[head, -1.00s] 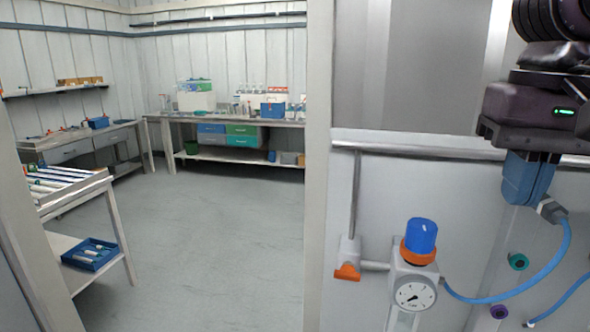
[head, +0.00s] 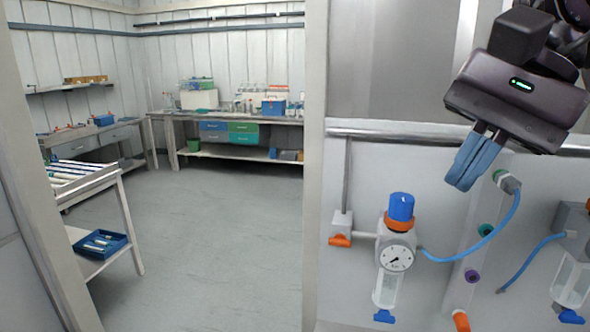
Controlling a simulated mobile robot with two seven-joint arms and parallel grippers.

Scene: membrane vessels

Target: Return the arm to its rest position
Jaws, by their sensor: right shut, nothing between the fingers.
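My right gripper (head: 466,168) comes in from the upper right of the head view, a dark body with a green light. Its blue fingers are together with nothing between them, pointing down and to the left. The fingers are in front of the pale panel, apart from the grey hose connector (head: 508,184) to their right. A blue hose (head: 497,232) runs from that connector down to the gauge unit. My left gripper is not in view.
A pressure gauge (head: 396,257) with an orange and blue knob (head: 401,207) is on the right-hand wall. A metal rail (head: 400,130) crosses above it. Open floor (head: 220,240) lies to the left, with a cart (head: 128,220) and a back bench (head: 166,114).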

